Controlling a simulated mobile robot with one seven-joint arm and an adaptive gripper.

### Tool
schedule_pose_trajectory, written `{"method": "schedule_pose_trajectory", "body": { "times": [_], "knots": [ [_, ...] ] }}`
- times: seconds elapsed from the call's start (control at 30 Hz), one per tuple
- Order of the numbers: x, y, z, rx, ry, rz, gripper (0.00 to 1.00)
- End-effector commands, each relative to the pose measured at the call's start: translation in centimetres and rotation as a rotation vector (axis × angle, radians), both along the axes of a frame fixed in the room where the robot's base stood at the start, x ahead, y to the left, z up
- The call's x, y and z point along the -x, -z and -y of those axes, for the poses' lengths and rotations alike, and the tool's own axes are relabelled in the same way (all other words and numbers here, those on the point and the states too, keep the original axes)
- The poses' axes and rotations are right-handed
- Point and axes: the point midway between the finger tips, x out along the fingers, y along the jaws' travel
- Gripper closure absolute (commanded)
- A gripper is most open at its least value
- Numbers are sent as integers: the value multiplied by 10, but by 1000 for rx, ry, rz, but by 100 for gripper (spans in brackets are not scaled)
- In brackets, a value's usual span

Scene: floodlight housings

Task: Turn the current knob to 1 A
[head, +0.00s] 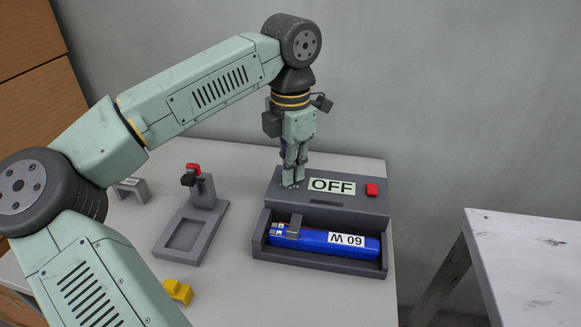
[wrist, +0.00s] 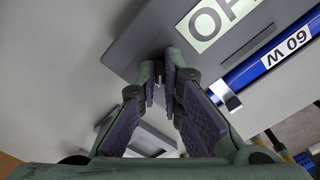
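The charger (head: 352,199) is a dark grey box on the table with a display (head: 331,186) reading OFF and a red button (head: 372,189). Part of the display shows in the wrist view (wrist: 205,20). My gripper (head: 291,182) points straight down at the left end of the box's top, with small pale marks around its tips. In the wrist view, my gripper's fingertips (wrist: 160,75) are close together, with a small grey piece between them. The current knob is largely hidden by the fingers. I cannot tell whether they press on it.
A grey stand with a red-topped clamp (head: 193,172) is to the left. A yellow block (head: 178,292) lies nearer. A separate table (head: 530,260) stands at right.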

Motion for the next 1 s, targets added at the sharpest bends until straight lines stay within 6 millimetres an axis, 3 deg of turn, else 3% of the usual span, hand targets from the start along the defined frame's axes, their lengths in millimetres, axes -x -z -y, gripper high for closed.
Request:
{"method": "schedule_pose_trajectory", "body": {
  "times": [0.3, 0.67, 0.77, 1.0],
  "knots": [
    [0, 0, 0, -1, 0, 1, 72],
    [0, -5, 0, -1, -1, 2, 72],
    [0, -19, 0, -2, -1, 3, 72],
    [-1, -70, 0, -1, -2, 3, 72]
  ]
}}
